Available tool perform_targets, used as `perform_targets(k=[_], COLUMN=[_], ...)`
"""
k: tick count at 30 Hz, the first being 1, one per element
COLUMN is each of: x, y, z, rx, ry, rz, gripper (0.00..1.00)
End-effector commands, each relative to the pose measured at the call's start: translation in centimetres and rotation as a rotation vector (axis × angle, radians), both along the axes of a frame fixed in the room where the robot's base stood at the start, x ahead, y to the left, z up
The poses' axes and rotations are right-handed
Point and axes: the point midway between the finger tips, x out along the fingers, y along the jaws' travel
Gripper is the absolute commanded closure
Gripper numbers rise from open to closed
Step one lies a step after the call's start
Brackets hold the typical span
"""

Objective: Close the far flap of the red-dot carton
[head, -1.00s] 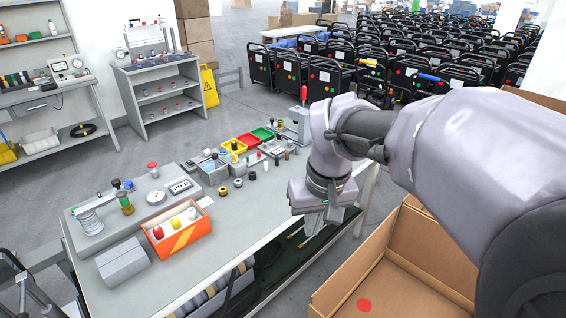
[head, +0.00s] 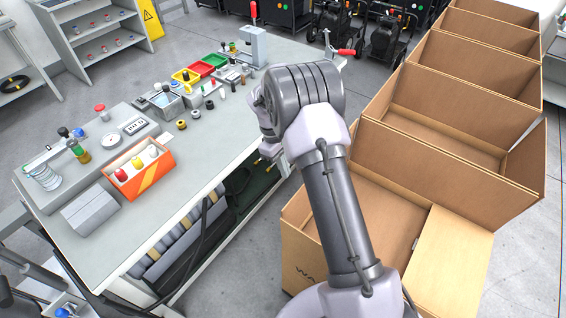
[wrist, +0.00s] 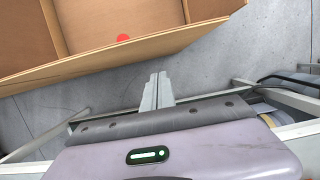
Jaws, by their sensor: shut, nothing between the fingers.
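The red-dot carton (head: 301,263) stands open at the near end of a carton row. In the wrist view its red dot (wrist: 123,37) shows inside, beyond the long cardboard edge (wrist: 80,75). My arm hides the dot in the head view. A tall cardboard panel (head: 440,168) stands at the carton's far side; I cannot tell whether it is the far flap or a neighbouring wall. A lighter panel (head: 450,258) lies at the right. My gripper (wrist: 158,78) is shut and empty, its tips just short of the carton edge in the wrist view.
More open cartons (head: 475,80) extend behind. The workbench (head: 215,135), with an orange box (head: 145,178), coloured trays and small parts, is left of my arm. A narrow strip of floor (head: 285,195) shows between bench and carton. Black machines (head: 390,35) stand at the back.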

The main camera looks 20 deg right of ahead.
Motion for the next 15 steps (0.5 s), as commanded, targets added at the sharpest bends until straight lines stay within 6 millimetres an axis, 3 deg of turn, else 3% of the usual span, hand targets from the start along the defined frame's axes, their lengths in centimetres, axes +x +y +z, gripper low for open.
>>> perform_targets(k=[4,9,15], x=[-0.7,-3.0,-3.9], y=[-0.4,-2.0,-2.6], z=[-3.4,-2.8,-2.6], rx=[0.000,0.000,0.000], ry=[0.001,0.000,-0.001], rz=[0.000,-0.002,-0.001], gripper=[1.00,1.00,1.00])
